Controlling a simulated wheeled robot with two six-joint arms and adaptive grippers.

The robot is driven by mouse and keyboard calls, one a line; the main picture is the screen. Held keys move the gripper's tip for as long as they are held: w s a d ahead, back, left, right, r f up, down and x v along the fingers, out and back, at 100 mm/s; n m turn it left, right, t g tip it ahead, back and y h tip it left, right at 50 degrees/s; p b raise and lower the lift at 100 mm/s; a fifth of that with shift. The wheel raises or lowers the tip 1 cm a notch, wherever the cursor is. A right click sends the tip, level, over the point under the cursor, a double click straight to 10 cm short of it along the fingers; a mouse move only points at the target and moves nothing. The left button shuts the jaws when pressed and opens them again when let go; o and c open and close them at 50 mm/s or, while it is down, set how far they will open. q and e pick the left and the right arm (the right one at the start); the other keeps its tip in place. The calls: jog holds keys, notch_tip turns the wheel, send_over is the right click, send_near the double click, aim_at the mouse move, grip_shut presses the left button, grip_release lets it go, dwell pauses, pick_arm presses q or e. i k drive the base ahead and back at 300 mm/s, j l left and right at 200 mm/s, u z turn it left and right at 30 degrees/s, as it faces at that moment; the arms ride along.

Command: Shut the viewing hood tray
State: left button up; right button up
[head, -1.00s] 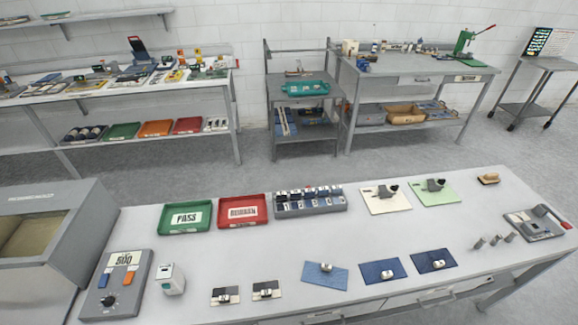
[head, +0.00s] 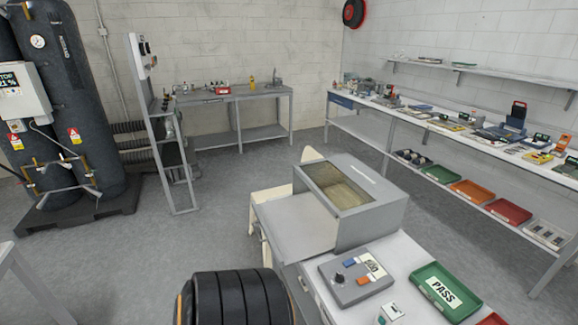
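The viewing hood (head: 375,222) is a grey box with a sloped top and a window showing a tan inside. It stands at the far left end of the workbench. A flat grey panel (head: 292,224), which looks like its tray, sticks out from the hood's left side. How its inner end meets the hood is hidden. Neither of my grippers is in view.
A control box (head: 357,277) with a knob and a green PASS tray (head: 443,290) lie on the bench. Black tanks (head: 75,110) stand far left.

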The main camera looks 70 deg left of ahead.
aim_at(296, 229)
jog(key=u, duration=2.5)
